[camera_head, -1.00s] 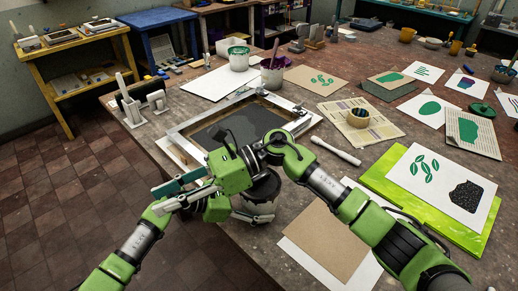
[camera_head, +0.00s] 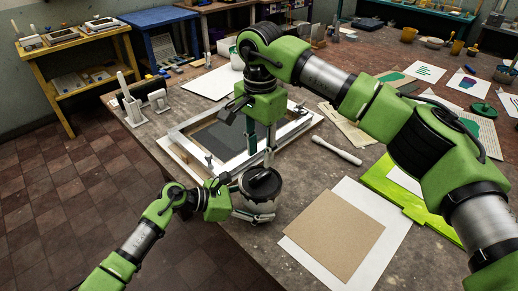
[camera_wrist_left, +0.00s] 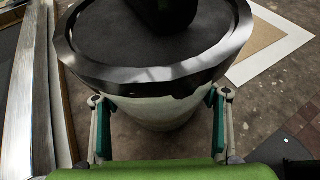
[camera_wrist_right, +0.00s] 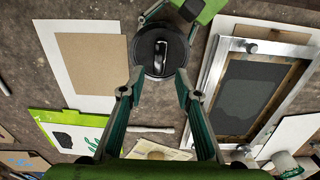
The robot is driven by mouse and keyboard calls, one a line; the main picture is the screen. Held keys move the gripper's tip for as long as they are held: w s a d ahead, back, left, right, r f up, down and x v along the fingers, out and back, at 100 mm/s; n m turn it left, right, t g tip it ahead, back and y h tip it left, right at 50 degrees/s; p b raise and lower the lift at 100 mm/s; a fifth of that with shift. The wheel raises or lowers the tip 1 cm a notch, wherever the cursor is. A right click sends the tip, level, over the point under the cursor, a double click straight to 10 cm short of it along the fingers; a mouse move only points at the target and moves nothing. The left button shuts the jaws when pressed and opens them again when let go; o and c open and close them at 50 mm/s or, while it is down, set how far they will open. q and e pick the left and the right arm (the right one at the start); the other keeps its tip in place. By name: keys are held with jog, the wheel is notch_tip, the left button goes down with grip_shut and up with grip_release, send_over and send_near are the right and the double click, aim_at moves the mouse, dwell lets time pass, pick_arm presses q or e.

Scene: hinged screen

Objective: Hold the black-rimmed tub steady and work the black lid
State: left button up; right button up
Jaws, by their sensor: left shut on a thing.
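The pale grey tub (camera_head: 250,205) with its black rim stands upright near the table's front left edge. The black lid (camera_head: 263,183) sits on top, with a raised grip (camera_wrist_right: 161,55) across its middle. The tub also shows close up in the left wrist view (camera_wrist_left: 158,110). My left gripper (camera_head: 252,214) is shut around the tub's side below the rim, one finger on each side. My right gripper (camera_head: 259,158) points down above the lid. Its fingers (camera_wrist_right: 157,80) are apart with nothing between them, and it looks clear of the lid.
A framed screen (camera_head: 185,150) lies just behind the tub. A brown sheet on white paper (camera_head: 335,230) lies to the right, and a pale handle-like tool (camera_head: 337,151) behind it. A green board (camera_head: 380,178) is farther right. Bare table shows around the tub.

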aim_at(260, 174)
pick_arm(q)
jog(key=shift+f, duration=0.2)
pick_arm(e)
notch_tip(260, 174, down, 7)
jog(key=shift+r, duration=0.15)
grip_shut()
jog(key=shift+r, duration=3)
jog(key=d+r, duration=0.6)
jog(key=shift+s, duration=0.3)
